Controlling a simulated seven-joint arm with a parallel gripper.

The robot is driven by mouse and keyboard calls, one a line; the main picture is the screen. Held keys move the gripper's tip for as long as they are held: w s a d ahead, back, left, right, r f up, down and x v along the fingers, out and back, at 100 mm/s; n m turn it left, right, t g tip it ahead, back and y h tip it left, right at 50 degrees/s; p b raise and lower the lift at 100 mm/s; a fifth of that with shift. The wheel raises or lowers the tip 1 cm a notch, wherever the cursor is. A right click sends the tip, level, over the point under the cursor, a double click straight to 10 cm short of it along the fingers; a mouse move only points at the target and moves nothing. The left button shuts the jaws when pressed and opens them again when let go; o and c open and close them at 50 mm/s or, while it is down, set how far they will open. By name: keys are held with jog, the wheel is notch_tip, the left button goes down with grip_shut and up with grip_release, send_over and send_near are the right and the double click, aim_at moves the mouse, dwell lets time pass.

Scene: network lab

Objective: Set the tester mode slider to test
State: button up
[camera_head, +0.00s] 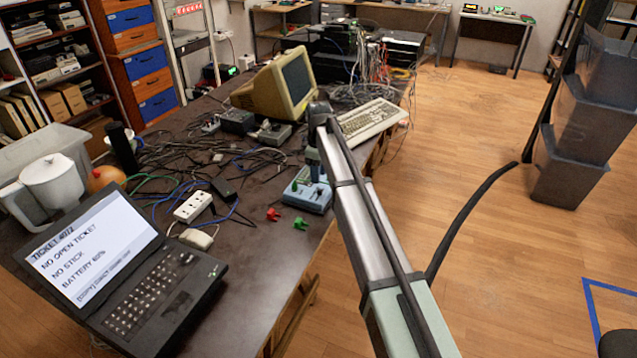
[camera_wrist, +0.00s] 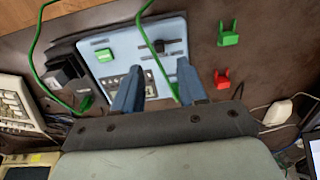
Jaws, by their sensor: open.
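The tester (camera_wrist: 205,25) is a pale blue box lying on the dark table; the head view shows it too (camera_head: 312,196), partly behind my arm. Its likely mode slider (camera_wrist: 159,46) is a small dark knob on a dark slot, left of the slot's middle as the wrist view shows it. Any labels are too small to read. A green button (camera_wrist: 104,54) and a row of dark ports sit left of it. My gripper (camera_wrist: 161,66) is open and empty, its two blue-grey fingers apart over the tester's face near the slider. Whether they touch it I cannot tell.
A green cable (camera_wrist: 147,40) crosses the tester near the slider. A green clip (camera_head: 300,224) and a red clip (camera_head: 273,214) lie beside it. A laptop (camera_head: 150,290), power strip (camera_head: 193,207), keyboard (camera_head: 370,120) and tangled cables surround the spot.

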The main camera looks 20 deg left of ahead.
aim_at(319, 190)
notch_tip(319, 190, up, 8)
jog(key=shift+f, duration=0.15)
dwell(0.6)
jog(key=s+d+f+m+g+h, duration=0.1)
jog(key=s+d+f+m, duration=0.25)
jog(key=d+f, duration=1.05)
jog(key=s+d+f+m+g, duration=0.1)
jog(key=s+d+f+m, duration=0.25)
jog(key=d+f, duration=1.1)
jog(key=s+d+f+m+g, duration=0.1)
jog(key=s+d+f+m, duration=0.2)
jog(key=s+d+f, duration=0.65)
jog(key=s+d+f+m+g, duration=0.25)
jog(key=s+d+f, duration=0.45)
jog(key=s+f, duration=0.5)
jog(key=s+d+f+m, duration=0.2)
jog(key=s+d, duration=0.1)
jog(key=s, duration=0.8)
jog(key=s+d+f+m+g+y, duration=0.1)
jog(key=s+d+m, duration=0.2)
jog(key=s, duration=0.9)
jog(key=shift+d+f+m, duration=0.35)
jog(key=shift+d+f, duration=0.05)
jog(key=shift+d, duration=0.35)
jog(key=shift+c, duration=0.2)
